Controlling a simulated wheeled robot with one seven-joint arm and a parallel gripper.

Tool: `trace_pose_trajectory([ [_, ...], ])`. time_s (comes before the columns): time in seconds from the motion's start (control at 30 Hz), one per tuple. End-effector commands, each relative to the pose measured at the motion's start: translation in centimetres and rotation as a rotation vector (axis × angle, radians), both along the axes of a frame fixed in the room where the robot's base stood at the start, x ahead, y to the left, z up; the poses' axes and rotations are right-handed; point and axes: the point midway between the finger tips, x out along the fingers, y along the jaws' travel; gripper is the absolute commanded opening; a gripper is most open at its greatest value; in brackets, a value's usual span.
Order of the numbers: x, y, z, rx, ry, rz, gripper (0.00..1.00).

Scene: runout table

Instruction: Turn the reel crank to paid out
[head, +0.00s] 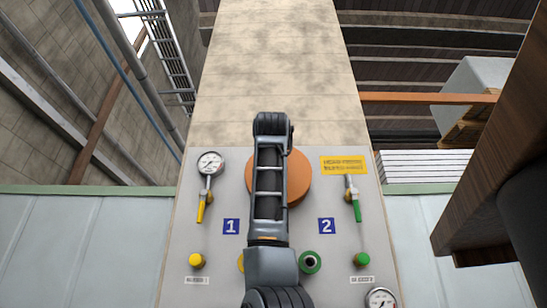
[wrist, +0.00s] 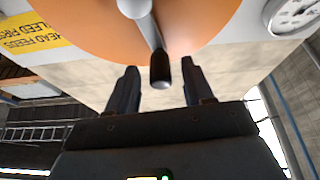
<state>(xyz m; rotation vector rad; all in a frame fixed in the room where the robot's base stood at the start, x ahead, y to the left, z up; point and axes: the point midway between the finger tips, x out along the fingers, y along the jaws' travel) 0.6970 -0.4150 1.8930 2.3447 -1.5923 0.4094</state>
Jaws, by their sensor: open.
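The reel is an orange disc (head: 299,180) on the grey panel, partly hidden behind my arm in the head view. It fills the top of the wrist view (wrist: 90,35), which sees the panel upside down. Its crank (wrist: 145,27) is a silver bar running from a pale hub (wrist: 134,7) to a black handle (wrist: 160,72). My gripper (wrist: 159,67) is open, with one dark finger on each side of the handle and a visible gap to both. In the head view my arm hides the crank, and I cannot make out the gripper.
The panel (head: 215,275) also carries a left gauge (head: 210,163), a yellow lever (head: 201,207), a green lever (head: 357,205), a yellow button (head: 196,260), green knobs (head: 310,262) and a yellow sign (head: 343,165). A brown wooden structure (head: 490,170) stands close at the right.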

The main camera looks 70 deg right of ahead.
Motion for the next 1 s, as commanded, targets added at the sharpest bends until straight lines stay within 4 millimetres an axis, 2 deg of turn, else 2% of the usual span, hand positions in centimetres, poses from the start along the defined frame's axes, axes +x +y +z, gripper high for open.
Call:
trace_pose_trajectory([
  [0.2, 0.8, -1.8, 0.9, 0.001, 0.001, 0.001, 0.52],
  [0.53, 0.9, -2.0, 0.8, 0.001, 0.001, 0.001, 0.51],
  [1.0, 0.9, -2.0, 0.9, 0.001, 0.002, 0.000, 0.06],
])
